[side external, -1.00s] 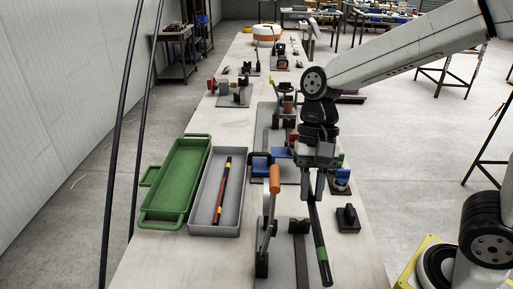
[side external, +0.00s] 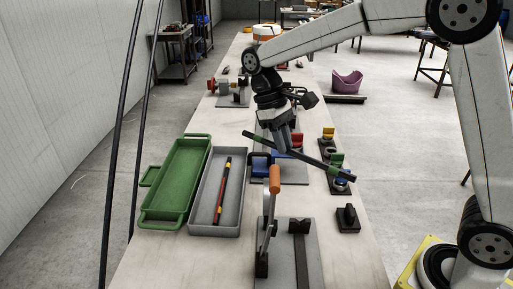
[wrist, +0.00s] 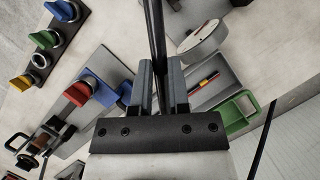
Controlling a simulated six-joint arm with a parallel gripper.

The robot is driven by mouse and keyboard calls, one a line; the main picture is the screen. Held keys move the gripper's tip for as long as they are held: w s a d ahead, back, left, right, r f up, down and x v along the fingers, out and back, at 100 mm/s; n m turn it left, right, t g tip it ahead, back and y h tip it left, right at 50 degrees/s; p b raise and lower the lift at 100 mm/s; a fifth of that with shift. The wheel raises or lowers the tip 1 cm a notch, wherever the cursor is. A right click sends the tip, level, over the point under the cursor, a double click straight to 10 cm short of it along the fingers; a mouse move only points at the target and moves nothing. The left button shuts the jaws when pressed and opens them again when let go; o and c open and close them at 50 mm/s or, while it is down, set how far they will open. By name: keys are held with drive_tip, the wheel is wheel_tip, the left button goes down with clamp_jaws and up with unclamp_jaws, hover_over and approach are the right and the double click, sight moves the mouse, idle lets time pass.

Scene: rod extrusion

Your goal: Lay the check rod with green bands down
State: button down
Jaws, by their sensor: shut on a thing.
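My gripper (side external: 282,150) is shut on a dark rod with green bands (side external: 312,161), holding it above the bench. The rod lies crosswise, with its right end lower in the picture, and it is around mid-bench. In the wrist view the dark rod (wrist: 154,30) runs up from between the fingers (wrist: 160,88). A dark rod with red and yellow bands (side external: 223,190) lies in the grey tray (side external: 206,228) at left. A green tray (side external: 151,215) stands left of the grey one and looks empty.
A blue clamp (side external: 260,164) is below my gripper in the picture. An orange-handled lever (side external: 275,180) stands in front, with a black block (side external: 348,219) to its right. Coloured knobs (side external: 336,159) line the right edge, partly behind the rod. The front left bench is clear.

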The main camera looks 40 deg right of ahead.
drive_tip(key=w+d+n+t+h, duration=0.1)
drive_tip(key=w+d+n+t, duration=0.3)
drive_tip(key=w+d+n, duration=0.75)
drive_tip(key=w+d+n+t+h, duration=0.1)
drive_tip(key=w+d+n+t, duration=0.3)
drive_tip(key=w+d+n, duration=0.75)
drive_tip(key=s+d+f+n, duration=0.1)
drive_tip(key=s+d+f, duration=0.2)
drive_tip(key=f, duration=0.4)
drive_tip(key=shift+d+n, duration=0.4)
drive_tip(key=shift+f, duration=4.25)
drive_tip(key=c, duration=0.5)
unclamp_jaws()
drive_tip(key=shift+s, duration=0.1)
